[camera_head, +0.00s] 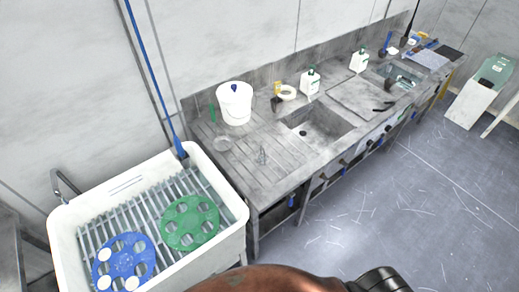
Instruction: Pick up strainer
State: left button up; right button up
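A small round grey object (222,143), which looks like the strainer, lies on the ribbed drainboard of the steel sink counter (236,165), near its left end. It is too small to make out mesh or a handle. Neither gripper's fingers show. A brown and black part at the bottom edge looks like one of my arm links, well below and apart from the counter. Which arm it belongs to cannot be told.
A white bucket (234,104) stands behind the round object. A small pointed item (262,155) is to its right, before the sink basin (318,124). A white tub (66,228) holds a blue platen (124,262) and a green platen (190,222).

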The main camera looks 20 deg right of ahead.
aim_at(263, 161)
jog(key=k, duration=1.3)
jog(key=z, duration=0.8)
jog(key=i, duration=1.25)
jog(key=u, duration=0.15)
